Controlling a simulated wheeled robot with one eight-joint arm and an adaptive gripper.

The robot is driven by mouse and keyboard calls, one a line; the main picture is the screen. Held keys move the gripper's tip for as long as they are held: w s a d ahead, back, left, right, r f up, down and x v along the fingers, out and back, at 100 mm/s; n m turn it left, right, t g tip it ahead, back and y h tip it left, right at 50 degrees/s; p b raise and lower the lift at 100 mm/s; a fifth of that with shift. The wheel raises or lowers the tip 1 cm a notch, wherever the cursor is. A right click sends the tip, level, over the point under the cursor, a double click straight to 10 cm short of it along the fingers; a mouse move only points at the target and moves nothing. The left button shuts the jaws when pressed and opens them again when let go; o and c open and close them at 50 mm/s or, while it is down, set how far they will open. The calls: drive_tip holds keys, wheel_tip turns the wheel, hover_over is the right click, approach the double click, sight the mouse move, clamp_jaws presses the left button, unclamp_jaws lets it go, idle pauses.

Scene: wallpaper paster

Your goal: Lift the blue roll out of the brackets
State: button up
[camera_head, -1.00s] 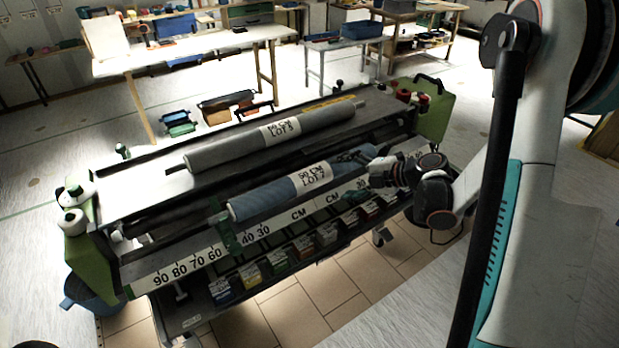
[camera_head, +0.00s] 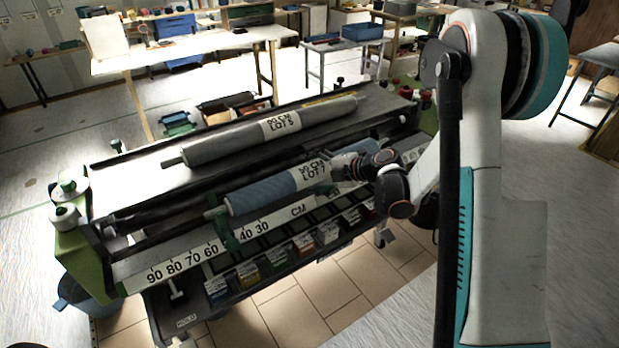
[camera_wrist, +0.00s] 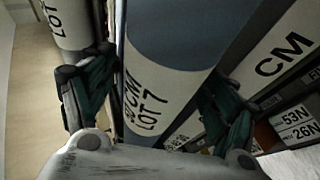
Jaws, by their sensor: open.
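The blue roll (camera_head: 262,192) lies along the front of the wallpaper paster, with a white label band reading LOT 7. My gripper (camera_head: 338,167) is at the label, toward the roll's right part. In the wrist view the blue roll (camera_wrist: 176,35) runs between the two open fingers of my gripper (camera_wrist: 160,100), one on each side. I cannot tell whether the fingers touch it.
A grey roll (camera_head: 225,142) labelled LOT 5 lies parallel behind, close to one finger in the wrist view. A white CM ruler strip (camera_head: 190,258) and several small boxes (camera_head: 248,273) line the front. Work tables (camera_head: 190,48) stand behind.

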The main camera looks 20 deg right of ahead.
clamp_jaws()
idle(0.3)
drive_tip(key=shift+r, duration=0.15)
